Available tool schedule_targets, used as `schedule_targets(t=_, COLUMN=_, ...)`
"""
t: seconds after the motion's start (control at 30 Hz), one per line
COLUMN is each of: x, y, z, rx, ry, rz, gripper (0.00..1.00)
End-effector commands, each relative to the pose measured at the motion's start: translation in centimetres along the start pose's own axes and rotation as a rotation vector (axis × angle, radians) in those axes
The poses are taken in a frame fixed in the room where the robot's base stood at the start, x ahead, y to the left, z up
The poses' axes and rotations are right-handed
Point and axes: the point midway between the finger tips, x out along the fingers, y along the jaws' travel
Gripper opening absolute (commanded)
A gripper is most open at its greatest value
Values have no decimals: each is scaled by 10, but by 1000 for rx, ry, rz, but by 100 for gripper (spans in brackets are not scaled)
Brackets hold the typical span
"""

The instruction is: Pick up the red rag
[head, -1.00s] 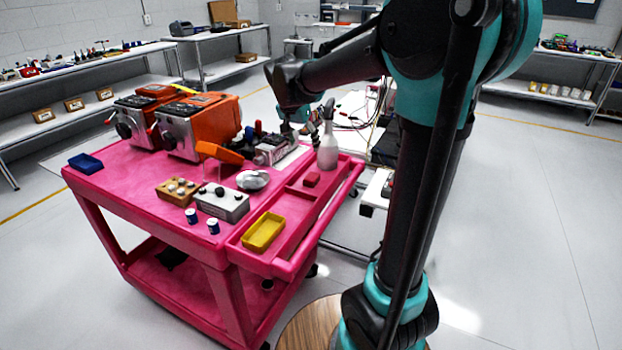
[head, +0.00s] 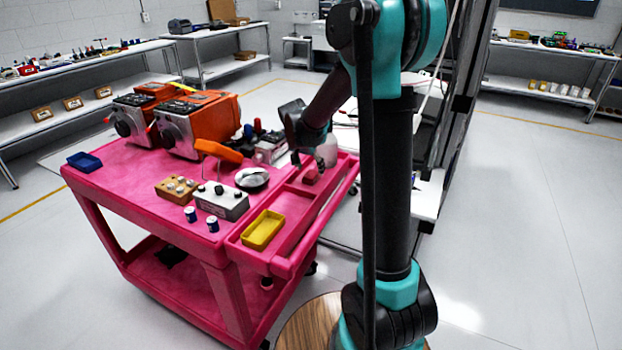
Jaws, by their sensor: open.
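A small red folded item, which looks like the red rag (head: 311,177), lies in the recessed tray along the right side of the pink cart (head: 130,172). My gripper (head: 297,161) is open and hangs over the cart's right side, just above and to the left of the rag in the picture. It seems apart from the rag, but its fingertips are small and dark, so the exact gap cannot be told.
A white spray bottle (head: 327,152) stands just behind the rag, partly hidden by my arm. A metal bowl (head: 252,178), a grey switch box (head: 221,201) and an orange-handled tool (head: 218,151) are to the left. A yellow tray (head: 263,230) sits nearer.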

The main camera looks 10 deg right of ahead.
Motion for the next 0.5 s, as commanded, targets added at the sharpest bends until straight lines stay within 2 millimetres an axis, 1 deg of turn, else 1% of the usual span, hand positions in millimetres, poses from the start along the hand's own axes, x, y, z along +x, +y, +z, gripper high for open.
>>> schedule_targets(t=0.03, x=8, y=0, z=0, rx=1, ry=0, rz=0, gripper=64)
schedule_targets(t=0.1, x=17, y=0, z=0, rx=2, ry=0, rz=0, gripper=64)
schedule_targets(t=0.2, x=25, y=0, z=0, rx=2, ry=0, rz=1, gripper=64)
schedule_targets(t=0.47, x=28, y=0, z=0, rx=1, ry=0, rz=0, gripper=64)
schedule_targets(t=0.5, x=28, y=0, z=0, rx=1, ry=0, rz=0, gripper=63)
